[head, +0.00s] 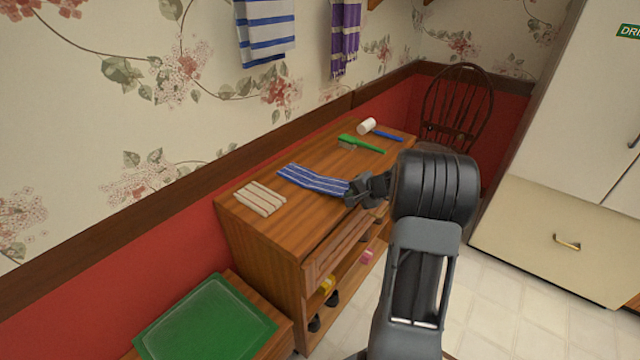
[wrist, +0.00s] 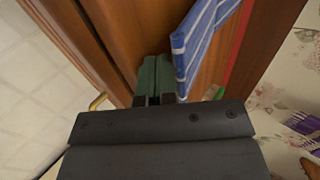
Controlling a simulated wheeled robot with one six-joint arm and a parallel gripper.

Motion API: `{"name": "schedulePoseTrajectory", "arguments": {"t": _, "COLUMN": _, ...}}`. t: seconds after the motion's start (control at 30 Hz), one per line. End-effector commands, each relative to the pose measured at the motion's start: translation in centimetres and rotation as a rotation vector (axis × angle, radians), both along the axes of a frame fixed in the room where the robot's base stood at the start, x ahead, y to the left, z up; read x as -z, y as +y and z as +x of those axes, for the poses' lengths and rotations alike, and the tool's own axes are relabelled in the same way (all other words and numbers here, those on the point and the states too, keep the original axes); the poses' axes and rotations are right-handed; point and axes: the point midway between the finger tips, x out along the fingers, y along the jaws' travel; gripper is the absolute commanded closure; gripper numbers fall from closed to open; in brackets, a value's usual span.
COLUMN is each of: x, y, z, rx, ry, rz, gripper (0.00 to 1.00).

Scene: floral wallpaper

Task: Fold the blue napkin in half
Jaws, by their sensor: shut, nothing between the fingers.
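The blue napkin (head: 312,180) with white stripes lies as a long strip on the wooden cabinet top, its right end by my gripper (head: 358,190). In the wrist view the napkin (wrist: 203,38) shows just right of my gripper (wrist: 154,78), and its near end looks close to the fingers. My gripper is shut and empty at the cabinet's front side. Whether it touches the napkin I cannot tell. The arm hides part of the cabinet front.
A beige striped cloth (head: 260,199) lies left of the napkin. A green brush (head: 362,144) and a white-headed mallet (head: 367,126) lie behind it. The cabinet (head: 285,222) has open shelves below its drawer. A green-topped stool (head: 205,322) stands front left, and a chair (head: 458,110) behind.

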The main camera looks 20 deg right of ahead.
Motion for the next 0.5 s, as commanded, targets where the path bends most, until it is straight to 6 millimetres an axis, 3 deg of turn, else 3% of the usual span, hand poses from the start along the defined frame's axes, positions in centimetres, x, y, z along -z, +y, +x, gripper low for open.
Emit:
{"name": "schedulePoseTrajectory", "arguments": {"t": 0.23, "x": -1.1, "y": 0.1, "z": 0.2, "rx": -0.001, "ry": 0.000, "rz": -0.001, "gripper": 1.00}}
{"name": "schedulePoseTrajectory", "arguments": {"t": 0.5, "x": -3.7, "y": 0.4, "z": 0.8, "rx": -0.001, "ry": -0.001, "rz": 0.000, "gripper": 1.00}}
